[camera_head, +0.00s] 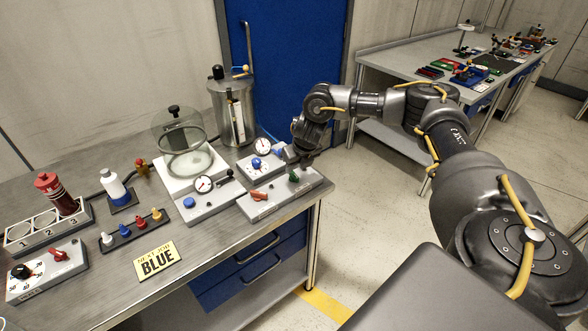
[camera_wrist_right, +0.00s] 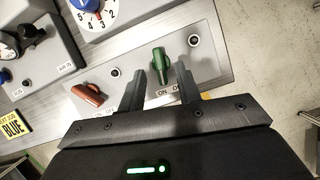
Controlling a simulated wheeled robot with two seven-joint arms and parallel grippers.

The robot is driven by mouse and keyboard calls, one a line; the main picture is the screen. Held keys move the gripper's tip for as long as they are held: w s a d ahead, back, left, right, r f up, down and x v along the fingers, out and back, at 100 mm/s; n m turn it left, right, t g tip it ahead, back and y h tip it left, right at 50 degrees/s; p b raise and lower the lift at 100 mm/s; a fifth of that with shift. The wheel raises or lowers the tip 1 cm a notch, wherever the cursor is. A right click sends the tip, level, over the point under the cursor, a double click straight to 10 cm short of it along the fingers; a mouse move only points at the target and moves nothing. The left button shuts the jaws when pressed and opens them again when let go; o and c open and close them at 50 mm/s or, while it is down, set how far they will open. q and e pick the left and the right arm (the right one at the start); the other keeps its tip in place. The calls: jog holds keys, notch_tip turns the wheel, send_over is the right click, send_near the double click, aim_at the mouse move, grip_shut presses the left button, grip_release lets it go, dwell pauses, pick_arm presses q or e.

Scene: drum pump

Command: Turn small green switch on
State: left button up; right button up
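The small green switch (camera_wrist_right: 160,62) is a lever on a light grey panel (camera_wrist_right: 213,62), with ON and OFF printed below it. In the head view the green switch (camera_head: 293,176) is at the right end of the panel, near the table's right edge. My right gripper (camera_wrist_right: 168,75) is at the switch, its fingers apart. The lever's lower end shows between or just beyond the fingertips; I cannot tell whether they touch it. In the head view my right gripper (camera_head: 291,155) is just above the panel, partly hidden by its wrist. My left gripper is not in view.
A red switch (camera_wrist_right: 88,94) is left of the green one on the same panel. A dial box with a blue knob (camera_head: 257,163) stands behind it. A glass bell jar (camera_head: 184,150) and metal cylinder (camera_head: 233,115) stand farther back. Floor is open to the right.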

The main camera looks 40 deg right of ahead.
aim_at(293, 172)
jog(key=shift+x, duration=1.8)
grip_shut()
